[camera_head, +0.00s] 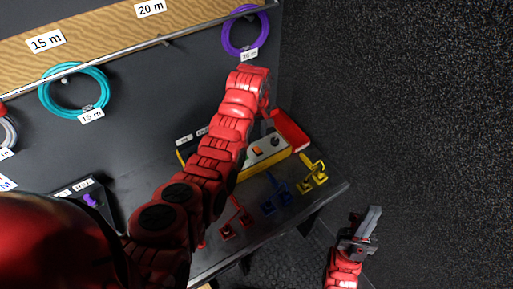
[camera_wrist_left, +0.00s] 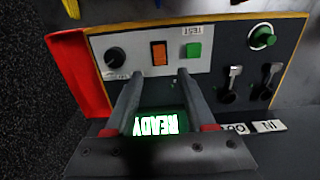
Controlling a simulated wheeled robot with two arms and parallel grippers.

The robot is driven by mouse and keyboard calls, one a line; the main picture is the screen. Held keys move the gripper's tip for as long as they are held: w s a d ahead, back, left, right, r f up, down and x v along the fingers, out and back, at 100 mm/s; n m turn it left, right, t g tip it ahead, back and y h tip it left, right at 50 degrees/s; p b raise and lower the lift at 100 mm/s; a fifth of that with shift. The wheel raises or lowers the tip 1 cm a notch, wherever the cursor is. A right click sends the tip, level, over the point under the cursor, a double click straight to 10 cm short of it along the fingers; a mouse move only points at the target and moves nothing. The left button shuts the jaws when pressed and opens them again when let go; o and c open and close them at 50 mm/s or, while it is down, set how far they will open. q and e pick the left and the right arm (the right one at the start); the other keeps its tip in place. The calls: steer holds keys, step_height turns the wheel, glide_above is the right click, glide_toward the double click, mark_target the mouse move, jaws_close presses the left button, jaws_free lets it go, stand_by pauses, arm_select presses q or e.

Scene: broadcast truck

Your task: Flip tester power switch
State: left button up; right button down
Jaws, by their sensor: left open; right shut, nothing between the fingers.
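The tester (camera_head: 266,163) is a yellow-edged box with a light panel on the bench in the head view, partly hidden by my left arm. The left wrist view shows its orange rocker switch (camera_wrist_left: 159,53) between a black knob (camera_wrist_left: 117,57) and a square green button (camera_wrist_left: 194,50) labelled TEST. A display (camera_wrist_left: 155,123) reads READY in bright letters, upside down in this view. My left gripper (camera_wrist_left: 158,76) is open, its fingertips apart in front of the panel just short of the switch in the picture; contact cannot be told. My right gripper (camera_head: 368,226) is shut and empty, away at lower right.
A red tray (camera_head: 291,131) adjoins the tester. Yellow (camera_head: 313,176), blue (camera_head: 275,194) and red (camera_head: 234,217) connector pieces stand along the bench front. Teal (camera_head: 75,90) and purple (camera_head: 245,31) cable coils hang behind. The wrist view shows a round green button (camera_wrist_left: 262,37) and black levers.

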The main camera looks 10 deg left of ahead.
mark_target(257, 148)
arm_select(q)
steer(key=shift+s+f+p, duration=0.1)
steer(key=shift+f+p, duration=0.5)
steer(key=shift+f, duration=2.55)
jaws_close()
